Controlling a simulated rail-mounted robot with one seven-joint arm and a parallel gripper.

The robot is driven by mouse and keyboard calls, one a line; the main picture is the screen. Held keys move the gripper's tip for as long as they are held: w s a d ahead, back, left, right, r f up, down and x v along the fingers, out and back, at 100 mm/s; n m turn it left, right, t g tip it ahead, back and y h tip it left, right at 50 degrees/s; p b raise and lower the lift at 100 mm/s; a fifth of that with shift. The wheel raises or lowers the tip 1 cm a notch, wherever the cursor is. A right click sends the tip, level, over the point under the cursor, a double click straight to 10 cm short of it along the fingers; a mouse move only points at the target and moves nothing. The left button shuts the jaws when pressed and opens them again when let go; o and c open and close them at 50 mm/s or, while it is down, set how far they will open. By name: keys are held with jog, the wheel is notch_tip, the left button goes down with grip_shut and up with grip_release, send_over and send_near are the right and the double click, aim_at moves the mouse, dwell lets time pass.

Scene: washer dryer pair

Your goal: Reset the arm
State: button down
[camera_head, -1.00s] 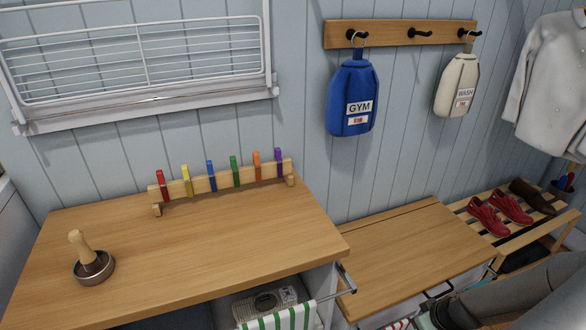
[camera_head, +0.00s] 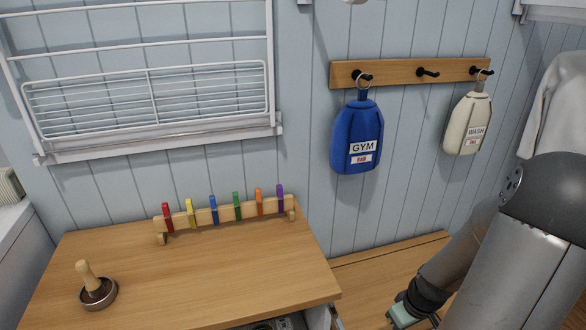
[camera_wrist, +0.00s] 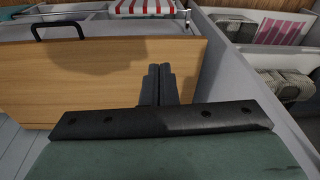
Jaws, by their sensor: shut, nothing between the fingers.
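My gripper shows in the wrist view (camera_wrist: 158,85), its two dark fingers together with nothing between them. It points toward a wooden panel (camera_wrist: 80,75) with a black handle (camera_wrist: 58,28). I cannot tell whether the fingers touch the panel. In the head view my arm (camera_head: 490,255) comes in at the lower right, in front of the lower wooden top (camera_head: 375,275). The fingertips are hidden in the head view; only the greenish gripper body shows at the lower edge.
A blue GYM bag (camera_head: 357,135) and a cream WASH bag (camera_head: 467,123) hang from a hook rail (camera_head: 400,72). A wooden counter (camera_head: 200,285) holds a peg rack (camera_head: 228,218) and a round dish with a wooden handle (camera_head: 97,290). A red-striped cloth (camera_wrist: 145,7) lies beyond the panel.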

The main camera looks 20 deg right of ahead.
jog(key=w+a+r+g+p, duration=0.1)
jog(key=w+a+r+p, duration=0.2)
jog(key=a+r+p, duration=1.05)
jog(key=s+a+r, duration=0.2)
jog(key=a+r, duration=0.4)
jog(key=r, duration=0.3)
jog(key=s+a+r, duration=0.3)
jog(key=a+r, duration=0.4)
jog(key=r, duration=0.2)
jog(key=shift+s+a+b, duration=0.15)
jog(key=shift+s+b, duration=0.15)
jog(key=shift+b, duration=0.1)
